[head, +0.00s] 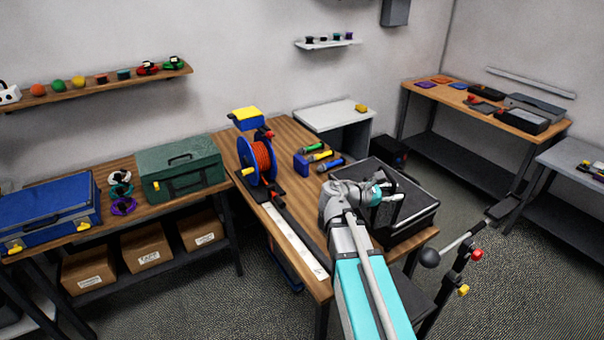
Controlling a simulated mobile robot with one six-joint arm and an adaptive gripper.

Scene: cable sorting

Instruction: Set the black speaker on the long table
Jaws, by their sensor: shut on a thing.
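My gripper (391,205) is over the near right part of the wooden table (292,228), in front of a large black case with grey edges (425,212). It is shut on a small dark thing, mostly lost against the black case. I cannot make out clearly whether this is the black speaker, and no other thing in view is plainly a speaker. The wooden table runs from the back wall towards me. Another long wooden bench (145,207) runs along the left wall. I cannot tell which is the long table.
A cable reel (259,160), a white strip (290,238) and several coloured-handled tools (318,155) lie on the middle table. A green toolbox (182,168) and blue case (45,212) fill much of the left bench. A black stand with knobs (455,265) rises at the right.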

